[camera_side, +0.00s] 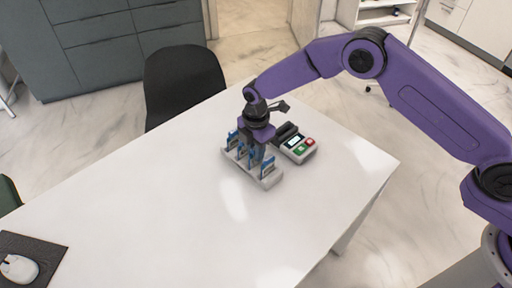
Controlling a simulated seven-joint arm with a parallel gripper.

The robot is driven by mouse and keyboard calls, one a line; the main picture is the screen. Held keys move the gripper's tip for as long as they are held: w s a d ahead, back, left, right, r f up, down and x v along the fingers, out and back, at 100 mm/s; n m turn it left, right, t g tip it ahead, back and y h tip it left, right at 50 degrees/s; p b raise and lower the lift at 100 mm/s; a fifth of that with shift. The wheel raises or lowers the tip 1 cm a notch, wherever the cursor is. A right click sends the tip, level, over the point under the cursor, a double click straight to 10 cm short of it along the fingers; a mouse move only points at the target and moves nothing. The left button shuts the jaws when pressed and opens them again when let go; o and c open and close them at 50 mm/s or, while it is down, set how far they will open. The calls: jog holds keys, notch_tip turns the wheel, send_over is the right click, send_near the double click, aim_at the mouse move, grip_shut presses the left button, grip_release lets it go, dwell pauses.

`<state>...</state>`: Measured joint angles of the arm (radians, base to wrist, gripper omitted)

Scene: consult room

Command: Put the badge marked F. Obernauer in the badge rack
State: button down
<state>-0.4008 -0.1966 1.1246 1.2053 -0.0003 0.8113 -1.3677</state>
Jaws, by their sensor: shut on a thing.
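The badge rack (268,183) is a light grey holder on the white table, with several blue-edged badges (265,166) standing upright in it. My gripper (258,157) points down right over the middle of the rack. It is shut on a badge among those in the rack; the gripper and the other badges largely hide it. The names on the badges are too small to read, so I cannot tell which one is marked F. Obernauer. I also cannot tell how deep the held badge sits in a slot.
A card terminal (298,149) with a small screen and red and green keys stands just right of the rack. A mouse (19,268) lies on a dark mat (45,252) at the lower left. A black chair (183,84) stands at the table's far edge. The table's front middle is clear.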

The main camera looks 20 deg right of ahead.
dwell(0.3)
jog(key=c, duration=0.7)
grip_release()
jog(key=shift+r, duration=3.5)
